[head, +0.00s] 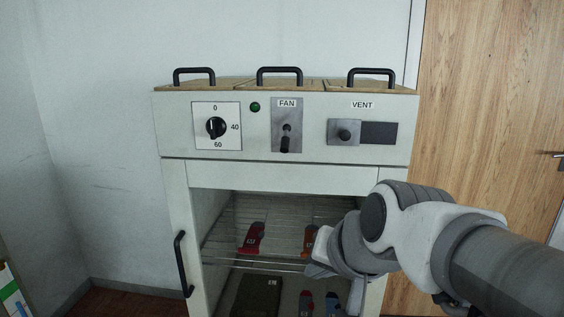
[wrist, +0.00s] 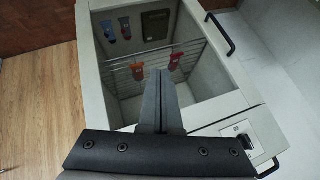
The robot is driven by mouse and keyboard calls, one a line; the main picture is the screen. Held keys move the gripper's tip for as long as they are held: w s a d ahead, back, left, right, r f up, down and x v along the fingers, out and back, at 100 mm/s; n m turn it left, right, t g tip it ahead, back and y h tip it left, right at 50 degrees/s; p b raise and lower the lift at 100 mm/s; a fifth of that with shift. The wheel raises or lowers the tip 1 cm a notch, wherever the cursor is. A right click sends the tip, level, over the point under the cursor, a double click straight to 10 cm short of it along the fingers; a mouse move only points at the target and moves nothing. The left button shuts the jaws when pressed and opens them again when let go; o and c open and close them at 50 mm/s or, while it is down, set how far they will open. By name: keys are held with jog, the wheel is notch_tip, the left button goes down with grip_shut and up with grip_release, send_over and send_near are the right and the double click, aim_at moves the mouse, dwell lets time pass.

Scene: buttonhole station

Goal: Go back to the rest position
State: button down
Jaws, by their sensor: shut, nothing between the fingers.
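My gripper (wrist: 160,78) is shut and empty, its two dark fingers together in the middle of the wrist view, over the front of the cabinet opening. In the head view my arm comes in from the right, and its wrist hides part of the cabinet's (head: 285,175) right side. The fingers are mostly hidden there by the hand. The frames do not show whether the fingers touch the cabinet.
On a wire shelf (head: 228,262) lie a red tube (head: 252,238) and an orange tube (head: 309,240). More items lie below. The panel has a dial (head: 216,127), FAN switch (head: 286,138) and VENT slider (head: 345,135). A black handle (head: 183,264) sticks out left.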

jog(key=s+d+f+n+g+h, duration=0.2)
jog(key=s+d+f+n+h, duration=0.15)
jog(key=s+d, duration=0.55)
notch_tip(320, 180, up, 13)
jog(key=p, duration=1.4)
jog(key=shift+s+a+y, duration=0.15)
jog(key=shift+s+y, duration=0.1)
jog(key=shift+y, duration=0.1)
jog(key=c, duration=1.6)
grip_release()
jog(key=shift+m, duration=0.25)
